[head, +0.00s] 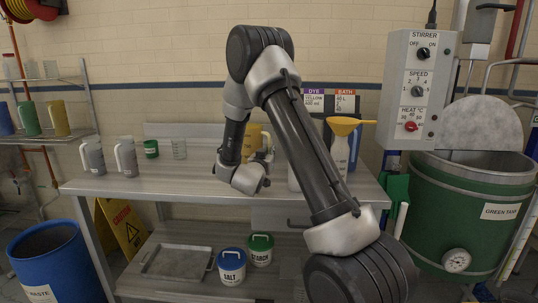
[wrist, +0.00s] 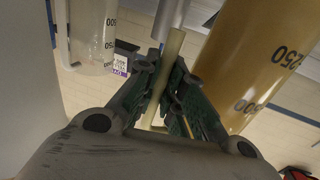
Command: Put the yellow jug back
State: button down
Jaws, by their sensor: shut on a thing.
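The yellow jug (head: 253,137) is at the back middle of the steel bench, partly hidden behind my arm. In the wrist view its amber wall (wrist: 255,60) with 250 and 500 marks fills the right side. My gripper (head: 264,160) is beside it. In the wrist view my gripper (wrist: 170,85) is shut on the jug's pale upright handle (wrist: 173,48). The jug's base is hidden, so I cannot tell whether it touches the bench. A second yellow jug (head: 58,118) stands on the left wall shelf beside a green jug (head: 29,118) and a blue one.
A green tank (head: 470,215) stands at the right.

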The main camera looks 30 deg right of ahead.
jog(key=c, duration=1.5)
grip_release()
jog(key=shift+f, duration=0.1)
jog(key=v, duration=1.2)
jog(key=w+a+r+n+y, duration=0.25)
jog(key=a+r+y, duration=0.3)
jog(key=y, duration=0.35)
jog(key=s+a+r+n+g+y, duration=0.1)
jog(key=s+a+r+n+y, duration=0.25)
jog(key=s, duration=0.35)
jog(key=s+d+n+g, duration=0.1)
jog(key=s+g, duration=0.1)
jog(key=s, duration=0.7)
jog(key=s+d+r+n+g, duration=0.1)
jog(key=s+d+g, duration=0.1)
jog(key=s, duration=0.7)
jog(key=s+d+n+g, duration=0.1)
jog(key=s+g, duration=0.2)
jog(key=s, duration=0.6)
jog(key=shift+s+d+r+g, duration=0.25)
jog(key=shift+s+r+g, duration=0.05)
jog(key=shift+r, duration=0.1)
